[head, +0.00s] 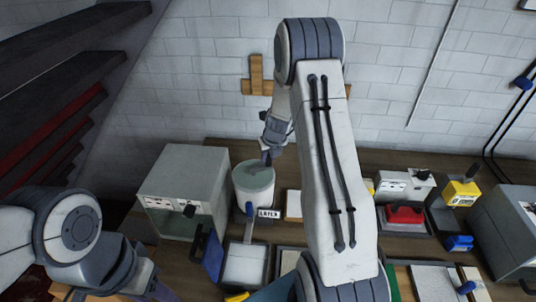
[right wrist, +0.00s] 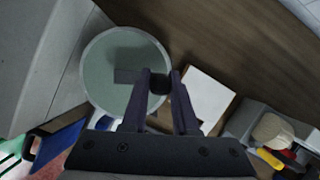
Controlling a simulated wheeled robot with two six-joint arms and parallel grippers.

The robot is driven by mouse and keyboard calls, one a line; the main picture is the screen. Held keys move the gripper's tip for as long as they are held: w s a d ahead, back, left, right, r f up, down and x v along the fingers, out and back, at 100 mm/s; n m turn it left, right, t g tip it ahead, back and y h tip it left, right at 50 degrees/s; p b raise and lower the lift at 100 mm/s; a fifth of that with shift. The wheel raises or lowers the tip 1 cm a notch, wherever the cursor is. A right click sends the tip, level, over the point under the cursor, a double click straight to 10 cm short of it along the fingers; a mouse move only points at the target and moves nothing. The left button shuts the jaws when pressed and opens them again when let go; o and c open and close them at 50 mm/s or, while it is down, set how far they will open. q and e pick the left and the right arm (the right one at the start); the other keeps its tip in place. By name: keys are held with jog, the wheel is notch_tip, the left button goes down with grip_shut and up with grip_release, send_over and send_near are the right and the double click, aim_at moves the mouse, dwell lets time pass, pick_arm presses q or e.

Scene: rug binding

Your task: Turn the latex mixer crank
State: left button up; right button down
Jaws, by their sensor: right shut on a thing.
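The latex mixer (head: 254,188) is a pale round tub with a greenish top, standing behind a LATEX label (head: 269,213). It also shows from above in the right wrist view (right wrist: 105,65). Its crank has a flat dark arm (right wrist: 127,76) over the top and a dark upright knob (right wrist: 160,84). My right gripper (head: 267,157) reaches down over the mixer and is shut on the crank knob, one finger on each side in the right wrist view (right wrist: 161,75). My left arm is at the lower left; its fingers are cut off or unclear at the bottom edge.
A grey box-shaped machine (head: 185,182) stands close left of the mixer. A white pad (right wrist: 196,97) lies to its right and a blue panel (head: 212,256) in front. A red block (head: 405,215), yellow and blue items and another grey machine (head: 508,232) stand further right.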

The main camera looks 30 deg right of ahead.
jog(key=shift+s+a+m, duration=0.1)
jog(key=shift+s+m, duration=0.25)
jog(key=shift+m, duration=0.15)
dwell(0.4)
jog(key=c, duration=0.7)
grip_release()
jog(key=b+v, duration=0.2)
jog(key=v, duration=0.8)
jog(key=shift+a+r+b, duration=0.1)
jog(key=shift+r+b, duration=0.1)
jog(key=shift+b, duration=0.2)
